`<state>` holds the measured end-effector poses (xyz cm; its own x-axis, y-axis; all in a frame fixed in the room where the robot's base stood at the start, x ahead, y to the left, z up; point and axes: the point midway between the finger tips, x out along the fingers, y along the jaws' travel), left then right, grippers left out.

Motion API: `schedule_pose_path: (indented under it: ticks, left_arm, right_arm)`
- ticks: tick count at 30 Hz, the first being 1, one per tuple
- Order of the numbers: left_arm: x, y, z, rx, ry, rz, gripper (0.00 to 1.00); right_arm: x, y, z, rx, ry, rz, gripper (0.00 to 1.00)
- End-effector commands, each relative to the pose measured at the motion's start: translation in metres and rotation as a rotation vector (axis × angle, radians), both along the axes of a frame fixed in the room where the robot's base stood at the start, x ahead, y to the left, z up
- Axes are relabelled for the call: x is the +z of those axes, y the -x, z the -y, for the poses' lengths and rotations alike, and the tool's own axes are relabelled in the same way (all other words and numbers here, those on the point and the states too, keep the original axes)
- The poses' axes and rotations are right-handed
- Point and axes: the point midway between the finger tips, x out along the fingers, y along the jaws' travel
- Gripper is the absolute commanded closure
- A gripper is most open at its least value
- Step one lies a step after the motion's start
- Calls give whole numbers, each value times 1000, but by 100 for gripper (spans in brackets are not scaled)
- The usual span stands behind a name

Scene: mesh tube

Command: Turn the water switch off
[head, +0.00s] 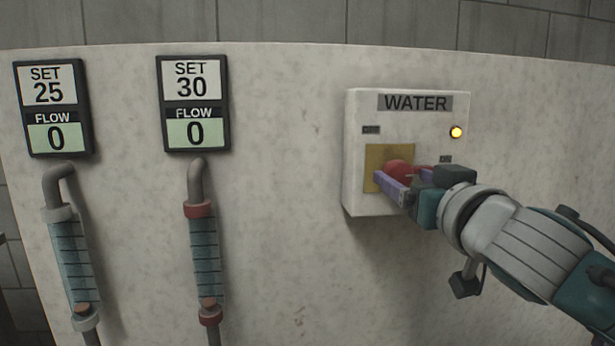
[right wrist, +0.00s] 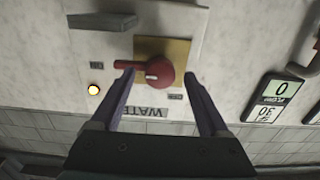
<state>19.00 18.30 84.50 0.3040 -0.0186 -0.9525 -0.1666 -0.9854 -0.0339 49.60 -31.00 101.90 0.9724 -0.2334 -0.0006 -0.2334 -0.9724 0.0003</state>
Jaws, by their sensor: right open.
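The white WATER box (head: 357,200) is on the pale wall panel at the right of the head view. Its red rotary switch (head: 398,168) sits on a yellow plate (head: 375,157), with the handle pointing right, toward the small right-hand label. The switch also shows in the right wrist view (right wrist: 160,73), which is upside down. The lamp (head: 456,132) is lit yellow. My right gripper (head: 392,183) is open at the switch. In the right wrist view its purple fingers (right wrist: 159,77) flank the knob, one tip close to the handle; contact is unclear. My left gripper is out of view.
Two displays hang on the panel: SET 25 (head: 53,108) and SET 30 (head: 193,104), both with FLOW 0. Below them are ribbed tubes (head: 74,262) and (head: 206,255) on pipes. The panel between the right tube and the box is clear.

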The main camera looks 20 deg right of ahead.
Motion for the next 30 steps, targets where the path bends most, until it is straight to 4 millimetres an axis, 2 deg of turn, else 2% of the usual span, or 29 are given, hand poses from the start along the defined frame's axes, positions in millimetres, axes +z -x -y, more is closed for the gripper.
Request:
schedule_pose_path:
  ticks: [11,30]
  left_arm:
    - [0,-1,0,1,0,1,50]
    - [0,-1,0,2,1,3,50]
  right_arm:
    - [0,-6,1,0,0,0,22]
    - [0,-6,1,1,0,0,94]
